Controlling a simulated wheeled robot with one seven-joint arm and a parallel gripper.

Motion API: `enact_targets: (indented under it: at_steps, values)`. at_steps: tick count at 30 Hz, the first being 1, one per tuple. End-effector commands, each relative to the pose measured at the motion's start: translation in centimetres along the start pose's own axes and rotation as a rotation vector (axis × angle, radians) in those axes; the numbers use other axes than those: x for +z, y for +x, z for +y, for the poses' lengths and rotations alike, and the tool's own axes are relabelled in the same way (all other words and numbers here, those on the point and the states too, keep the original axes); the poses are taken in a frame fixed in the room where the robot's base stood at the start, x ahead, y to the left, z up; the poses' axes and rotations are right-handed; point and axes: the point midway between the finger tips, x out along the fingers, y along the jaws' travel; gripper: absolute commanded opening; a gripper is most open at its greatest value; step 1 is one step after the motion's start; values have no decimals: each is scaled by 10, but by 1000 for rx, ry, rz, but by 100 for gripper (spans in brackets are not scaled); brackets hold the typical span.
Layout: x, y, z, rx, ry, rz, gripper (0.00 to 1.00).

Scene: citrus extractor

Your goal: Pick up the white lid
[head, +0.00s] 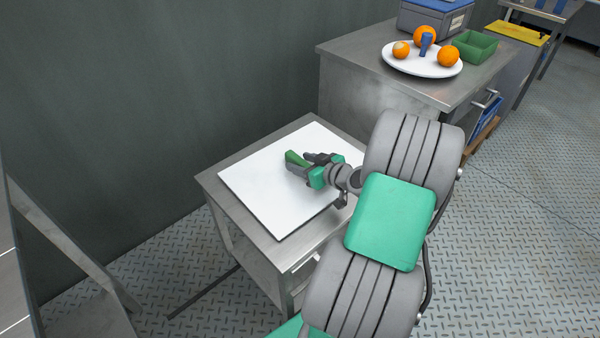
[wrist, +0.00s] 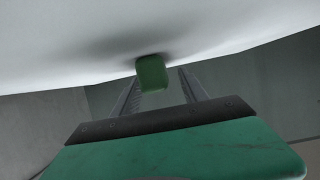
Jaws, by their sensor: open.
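The white lid (head: 268,187) is a flat, square white panel lying on top of a small metal cabinet. A green handle (head: 296,159) stands up from it near the middle. My gripper (head: 307,162) is low over the lid, right at the handle, with its fingers pointing at it. In the wrist view the green handle (wrist: 152,75) shows at the far end of the gap between my open fingers (wrist: 161,80), with the white lid (wrist: 60,45) behind it. The fingers are apart, and I cannot tell whether either touches the handle.
The small metal cabinet (head: 211,184) stands against a dark wall (head: 130,100). A larger metal cabinet (head: 345,85) behind it carries a white plate (head: 395,67) with oranges (head: 448,57) and a blue object (head: 426,44). A green bin (head: 475,46) and a grey-blue box (head: 433,18) stand beside it.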

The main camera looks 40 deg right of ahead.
Motion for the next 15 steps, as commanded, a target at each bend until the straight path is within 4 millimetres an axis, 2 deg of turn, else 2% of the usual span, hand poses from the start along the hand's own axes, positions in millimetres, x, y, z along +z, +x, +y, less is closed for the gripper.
enact_targets:
  at_steps: [3, 8, 15]
  values:
    - [1, 11, 1, 1, 0, -1, 51]
    - [0, 10, 2, 4, 2, -1, 51]
    - [0, 10, 2, 4, 2, -1, 33]
